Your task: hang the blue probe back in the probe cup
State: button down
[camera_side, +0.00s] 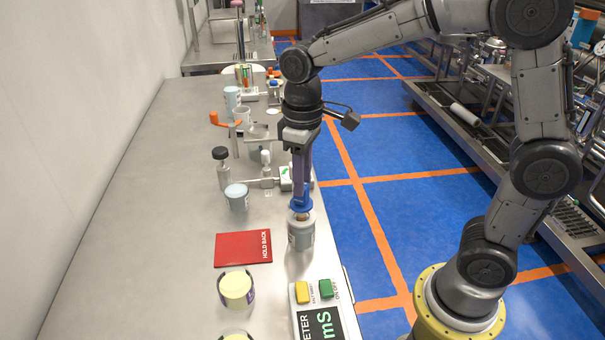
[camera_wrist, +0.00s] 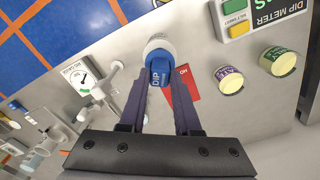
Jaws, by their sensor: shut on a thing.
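The blue probe (camera_side: 301,203) is upright between the fingers of my gripper (camera_side: 301,186), which is shut on it. In the wrist view my gripper (camera_wrist: 159,80) has one finger on each side of the probe's blue head (camera_wrist: 161,70), marked "DIP". The probe is over the mouth of a pale grey-blue cup (camera_side: 301,236), whose whitish rim (camera_wrist: 158,42) shows behind the head in the wrist view. A brownish bit shows at the cup's mouth below the head. How far the probe's lower end reaches into the cup is hidden.
The dip meter (camera_side: 318,318) stands just in front of the cup, near the bench's right edge. A red "HOLD BACK" card (camera_side: 243,248) lies to the left. A yellow-topped pot (camera_side: 236,289) and a pale blue pot (camera_side: 237,196) stand nearby. A white gauge (camera_wrist: 82,78) stands close behind.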

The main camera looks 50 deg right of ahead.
jog(key=shift+f, duration=1.5)
jog(key=c, duration=0.5)
grip_release()
jog(key=shift+c, duration=0.2)
jog(key=shift+r, duration=2.5)
notch_tip(320, 180, up, 14)
